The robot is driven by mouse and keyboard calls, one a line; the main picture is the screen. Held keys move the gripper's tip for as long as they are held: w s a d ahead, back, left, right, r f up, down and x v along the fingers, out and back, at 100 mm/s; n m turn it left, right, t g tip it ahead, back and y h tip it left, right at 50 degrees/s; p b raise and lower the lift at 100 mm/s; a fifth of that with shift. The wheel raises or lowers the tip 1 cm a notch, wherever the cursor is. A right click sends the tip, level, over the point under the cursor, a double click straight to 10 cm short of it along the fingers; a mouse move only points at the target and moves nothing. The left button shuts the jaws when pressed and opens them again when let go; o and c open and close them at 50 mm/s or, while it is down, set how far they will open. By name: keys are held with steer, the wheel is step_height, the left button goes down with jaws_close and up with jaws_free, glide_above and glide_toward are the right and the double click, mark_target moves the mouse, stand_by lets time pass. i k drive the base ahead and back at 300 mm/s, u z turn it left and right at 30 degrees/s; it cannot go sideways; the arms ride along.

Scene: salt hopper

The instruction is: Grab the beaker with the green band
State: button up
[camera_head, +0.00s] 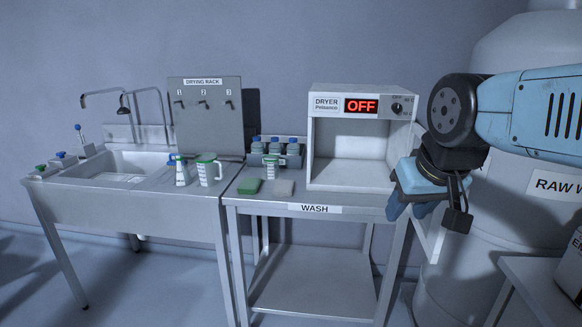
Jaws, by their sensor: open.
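A larger clear beaker with a green band at its rim and a handle (208,172) stands upright at the right end of the sink unit. A smaller clear vessel with a green top band (271,169) stands upright at the back of the wash table. A conical flask (182,174) stands just left of the larger beaker. I cannot tell which green-banded vessel is the beaker in the task. My gripper (408,208) is open and empty, pointing down beside the dryer's right side, well to the right of these vessels.
The white dryer (360,104), reading OFF, stands open-fronted on the wash table (315,199). A green sponge (249,186) and a pale block (284,188) lie near its front edge. Blue-capped bottles (274,146) stand behind. The drying rack (205,122) is empty.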

mark_target(271, 167)
steer(key=z, duration=0.2)
steer(key=i, duration=1)
steer(key=u, duration=0.05)
